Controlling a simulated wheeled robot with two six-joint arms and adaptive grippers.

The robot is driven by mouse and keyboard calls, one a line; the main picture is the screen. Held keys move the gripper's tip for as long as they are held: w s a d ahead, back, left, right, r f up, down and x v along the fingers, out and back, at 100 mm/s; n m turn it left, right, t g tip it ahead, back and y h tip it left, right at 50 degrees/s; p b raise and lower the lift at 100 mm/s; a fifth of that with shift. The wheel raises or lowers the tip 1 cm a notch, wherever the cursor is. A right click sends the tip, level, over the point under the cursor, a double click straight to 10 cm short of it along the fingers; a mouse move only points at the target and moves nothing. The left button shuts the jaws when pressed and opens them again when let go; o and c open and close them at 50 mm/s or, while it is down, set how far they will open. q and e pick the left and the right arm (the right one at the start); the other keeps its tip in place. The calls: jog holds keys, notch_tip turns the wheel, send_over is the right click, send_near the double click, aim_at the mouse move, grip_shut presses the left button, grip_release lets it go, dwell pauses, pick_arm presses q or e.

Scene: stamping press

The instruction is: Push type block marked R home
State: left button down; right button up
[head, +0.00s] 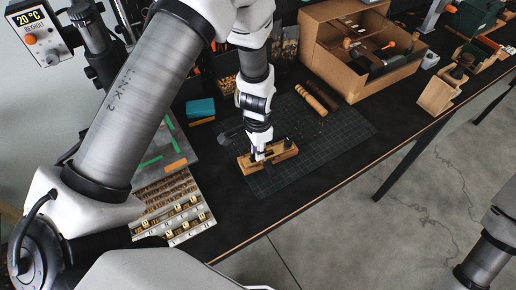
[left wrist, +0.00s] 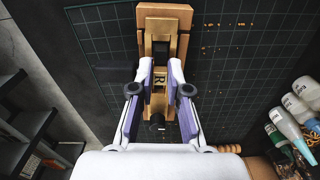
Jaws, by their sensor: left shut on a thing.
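The type block marked R (left wrist: 159,84) shows its letter in the left wrist view, between my left fingers, in line with the brass channel of a wooden holder (left wrist: 164,12). In the head view the holder (head: 286,153) lies on the cutting mat. My left gripper (head: 262,155) points down at the holder's left half; in the left wrist view the gripper (left wrist: 160,74) is shut on the block. How deep the block sits in the channel is hidden by the fingers. My right gripper is out of view.
The dark green cutting mat (head: 345,128) has free room to the right of the holder. A tray of type blocks (head: 180,211) stands to the left. Wooden-handled tools (head: 312,100) lie behind, near a cardboard box (head: 325,65). The table's front edge is close.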

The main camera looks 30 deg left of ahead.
pick_arm(q)
jog(key=shift+f+b, duration=0.35)
jog(key=shift+f, duration=0.2)
jog(key=c, duration=1.1)
grip_release()
jog(key=shift+o, duration=0.2)
notch_tip(320, 180, up, 7)
jog(key=p, duration=0.5)
jog(key=shift+r+p, duration=0.1)
jog(key=shift+p, duration=0.25)
